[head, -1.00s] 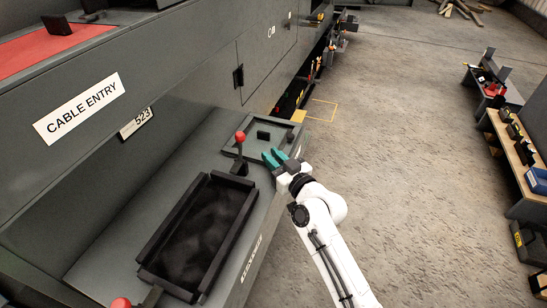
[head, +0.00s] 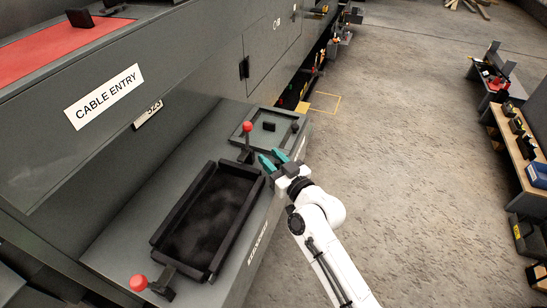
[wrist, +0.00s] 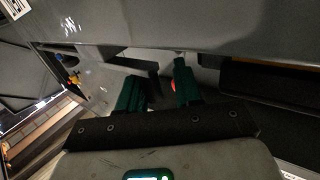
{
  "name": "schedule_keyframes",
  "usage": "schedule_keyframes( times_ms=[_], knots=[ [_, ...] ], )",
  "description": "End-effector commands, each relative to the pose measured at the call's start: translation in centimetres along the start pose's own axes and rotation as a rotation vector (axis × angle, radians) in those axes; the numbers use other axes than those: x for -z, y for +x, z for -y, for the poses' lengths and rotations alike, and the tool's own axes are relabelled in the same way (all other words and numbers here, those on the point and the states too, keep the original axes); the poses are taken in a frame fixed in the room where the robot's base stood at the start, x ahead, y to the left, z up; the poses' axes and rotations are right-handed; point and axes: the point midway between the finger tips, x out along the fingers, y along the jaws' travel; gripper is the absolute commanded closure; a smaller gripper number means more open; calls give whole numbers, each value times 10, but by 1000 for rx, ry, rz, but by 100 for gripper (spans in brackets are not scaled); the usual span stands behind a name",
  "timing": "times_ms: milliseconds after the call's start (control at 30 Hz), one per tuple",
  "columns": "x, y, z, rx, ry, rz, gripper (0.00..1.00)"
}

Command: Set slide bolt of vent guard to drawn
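My gripper (head: 272,160) has two teal fingers, parted with nothing between them. In the head view it is over the ledge's outer edge, beside a framed square panel (head: 270,130) with a dark block (head: 269,126) and a small dark knob (head: 295,126). A red-knobbed lever (head: 247,128) stands upright just behind the fingers. In the wrist view, a red spot (wrist: 173,86) shows between the fingers (wrist: 158,90). No label reads vent guard, so I cannot tell which part is the guard or its slide bolt.
A black-rimmed recess (head: 165,240) lies in the ledge, with another red-knobbed lever (head: 138,283) at its near end. The cabinet wall with the CABLE ENTRY label (head: 104,96) rises at left. Open floor lies right, then a wooden-topped bench (head: 510,135).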

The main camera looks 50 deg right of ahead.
Motion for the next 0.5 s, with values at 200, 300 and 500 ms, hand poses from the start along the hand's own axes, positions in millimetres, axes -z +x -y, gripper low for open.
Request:
schedule_keyframes(
  times_ms=[200, 300, 500],
  knots=[
    [0, 0, -1, -1, -1, 0, 58],
    [0, 0, -1, -2, -1, 0, 58],
    [-2, -18, -1, -1, 0, 1, 58]
  ],
)
